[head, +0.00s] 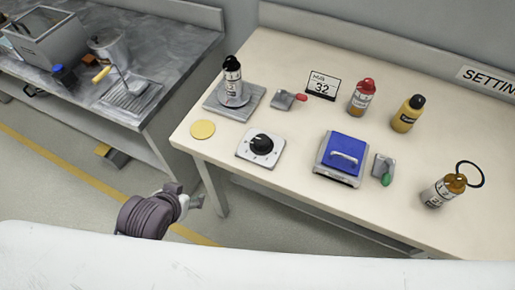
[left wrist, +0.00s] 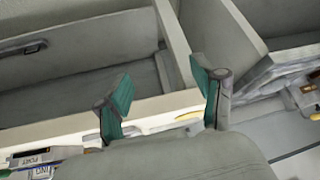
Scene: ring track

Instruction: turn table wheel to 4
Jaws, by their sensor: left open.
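The table wheel looks like a black round knob (head: 262,144) on a pale square plate with small marks around it, near the front left of the beige table (head: 330,70). The marks are too small to read, and I cannot tell which one the knob points at. My left gripper (head: 195,202) is in front of the table's left front edge, below and left of the knob and apart from it. In the left wrist view its two green-padded fingers (left wrist: 165,98) are spread with nothing between them. My right gripper is not in view.
A yellow disc (head: 202,130) lies left of the knob plate. Behind it a black-capped bottle (head: 232,82) stands on a grey plate. A blue-topped box with a handle (head: 343,153) sits to the right. A card reading 32 (head: 321,86) and several bottles are further back.

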